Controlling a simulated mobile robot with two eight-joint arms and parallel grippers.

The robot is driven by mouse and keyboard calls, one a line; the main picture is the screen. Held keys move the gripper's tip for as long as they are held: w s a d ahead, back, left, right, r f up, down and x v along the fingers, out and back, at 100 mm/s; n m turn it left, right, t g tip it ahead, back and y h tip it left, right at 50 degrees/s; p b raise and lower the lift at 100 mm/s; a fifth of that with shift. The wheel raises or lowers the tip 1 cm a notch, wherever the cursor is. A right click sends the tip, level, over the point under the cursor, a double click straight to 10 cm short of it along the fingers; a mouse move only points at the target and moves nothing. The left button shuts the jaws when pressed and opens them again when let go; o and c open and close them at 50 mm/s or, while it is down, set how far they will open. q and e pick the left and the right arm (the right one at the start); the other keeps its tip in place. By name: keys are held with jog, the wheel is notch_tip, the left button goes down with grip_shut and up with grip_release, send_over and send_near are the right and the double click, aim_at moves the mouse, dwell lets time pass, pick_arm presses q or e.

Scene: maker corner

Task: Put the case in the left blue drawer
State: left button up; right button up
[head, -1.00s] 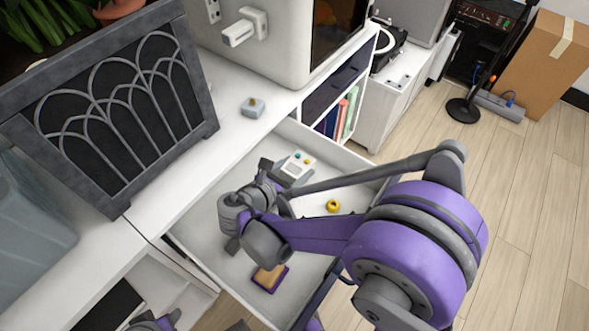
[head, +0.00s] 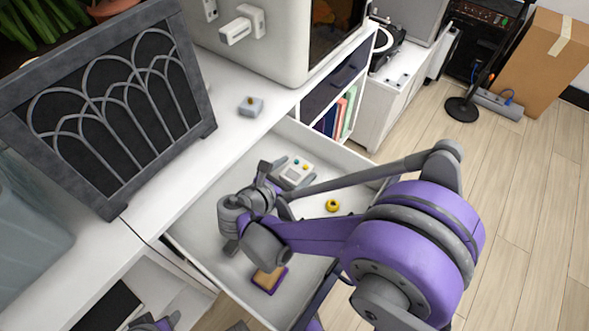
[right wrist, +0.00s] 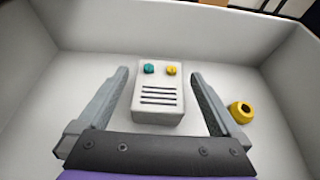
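The case appears to be the white box (head: 297,169) with a teal knob, a yellow knob and dark slots. It lies in the pulled-out drawer (head: 200,215), which is white inside with a dark blue front. My right gripper (head: 275,180) is inside the drawer beside the box. In the right wrist view the box (right wrist: 158,98) lies between the spread fingers of the gripper (right wrist: 160,76), with gaps on both sides. Of my left arm only a small part shows at the bottom edge of the head view; its gripper is out of view.
A yellow ring (head: 333,205) and a tan and purple block (head: 269,279) lie in the same drawer. A dark arched screen (head: 115,110) stands at left.

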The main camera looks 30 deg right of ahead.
jog(key=shift+r, duration=0.2)
jog(key=shift+s+a+r+p, duration=0.15)
jog(key=shift+a+r+p, duration=0.35)
jog(key=shift+r+p, duration=0.2)
jog(key=p+v, duration=0.2)
jog(key=v, duration=0.8)
jog(key=shift+s+a+r, duration=0.1)
jog(key=shift+a+r, duration=0.05)
jog(key=shift+a, duration=0.2)
